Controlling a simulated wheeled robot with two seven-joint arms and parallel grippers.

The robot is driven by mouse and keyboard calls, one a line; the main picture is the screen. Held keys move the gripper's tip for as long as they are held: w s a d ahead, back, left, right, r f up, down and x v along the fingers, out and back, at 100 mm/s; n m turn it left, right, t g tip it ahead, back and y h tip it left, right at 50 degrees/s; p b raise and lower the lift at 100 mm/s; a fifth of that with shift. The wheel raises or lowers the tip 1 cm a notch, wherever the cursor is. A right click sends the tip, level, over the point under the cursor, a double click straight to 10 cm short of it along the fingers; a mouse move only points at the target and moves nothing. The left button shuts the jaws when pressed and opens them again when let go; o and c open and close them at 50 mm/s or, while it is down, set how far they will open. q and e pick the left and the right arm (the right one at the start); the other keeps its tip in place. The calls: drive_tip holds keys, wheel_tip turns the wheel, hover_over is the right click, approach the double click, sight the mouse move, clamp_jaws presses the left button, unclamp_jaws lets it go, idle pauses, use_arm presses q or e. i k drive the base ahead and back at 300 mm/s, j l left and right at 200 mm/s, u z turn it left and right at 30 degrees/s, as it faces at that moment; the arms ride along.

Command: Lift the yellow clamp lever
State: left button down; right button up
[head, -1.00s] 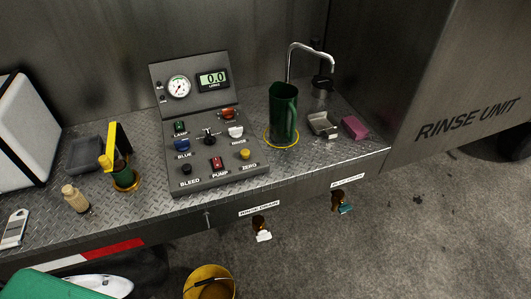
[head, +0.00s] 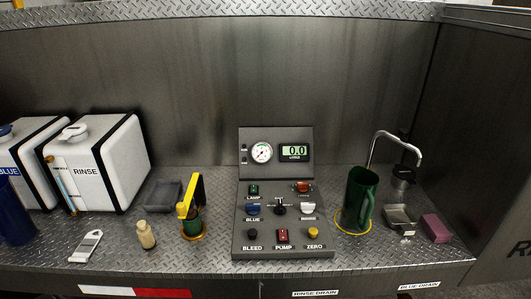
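The yellow clamp lever (head: 196,191) stands upright on a green fitting (head: 192,222) with a brass-coloured ring at its base. It is on the diamond-plate deck, left of the grey control panel (head: 283,243). Nothing touches the lever. Neither of my grippers shows in the head view.
A white RINSE tank (head: 107,158) is further left, near a white handheld device (head: 86,246). A green jug (head: 357,197), a metal tray (head: 399,217) and a pink sponge (head: 436,228) are at right.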

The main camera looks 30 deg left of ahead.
sight(181, 207)
drive_tip(key=u, duration=1.55)
drive_tip(key=i+l+u, duration=0.1)
